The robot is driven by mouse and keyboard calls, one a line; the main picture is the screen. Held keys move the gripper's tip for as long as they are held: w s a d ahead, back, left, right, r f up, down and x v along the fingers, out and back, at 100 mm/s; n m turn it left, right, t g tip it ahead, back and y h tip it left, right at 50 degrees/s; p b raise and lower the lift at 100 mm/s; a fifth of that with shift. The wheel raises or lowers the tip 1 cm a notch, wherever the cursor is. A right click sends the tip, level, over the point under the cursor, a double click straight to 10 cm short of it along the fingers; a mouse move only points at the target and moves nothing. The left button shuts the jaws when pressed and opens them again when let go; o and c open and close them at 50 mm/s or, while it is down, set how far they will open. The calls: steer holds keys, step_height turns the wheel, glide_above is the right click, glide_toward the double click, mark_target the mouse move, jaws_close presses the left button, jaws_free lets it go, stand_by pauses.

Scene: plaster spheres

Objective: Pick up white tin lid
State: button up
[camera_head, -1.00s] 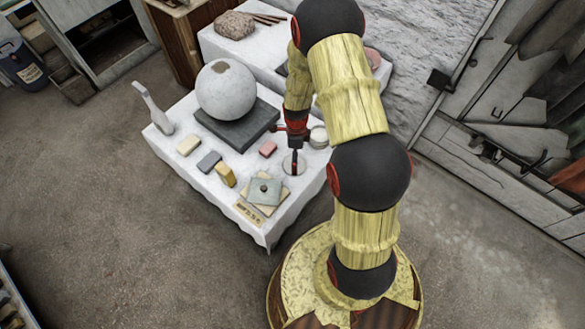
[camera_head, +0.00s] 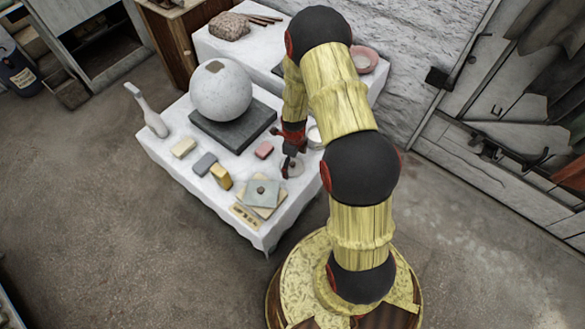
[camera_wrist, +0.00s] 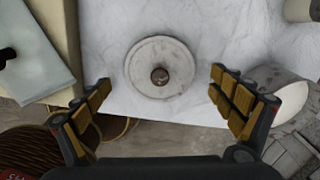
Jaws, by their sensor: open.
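The white tin lid (camera_wrist: 145,75) is a round, pale disc with a dark knob in its middle. It lies flat on the white-covered table (camera_wrist: 205,30), near the table's edge. In the head view the lid (camera_head: 296,168) is partly hidden by my gripper (camera_head: 288,168). In the wrist view my gripper (camera_wrist: 160,93) is open and empty, its two padded fingers spread to either side of the lid and apart from it. The lid appears slightly beyond the line of the fingertips.
A white tin (camera_wrist: 287,105) stands close to the right finger. A stacked pale slab (camera_wrist: 40,50) lies at the left. In the head view, a pink block (camera_head: 264,150), a yellow block (camera_head: 221,177) and a large plaster sphere (camera_head: 221,90) on a dark slab (camera_head: 232,128) share the table.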

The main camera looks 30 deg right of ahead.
steer(key=shift+f, duration=0.4)
steer(key=shift+r, duration=0.1)
steer(key=shift+c, duration=1)
steer(key=c, duration=1)
steer(key=shift+o, duration=0.2)
steer(key=shift+s, duration=0.1)
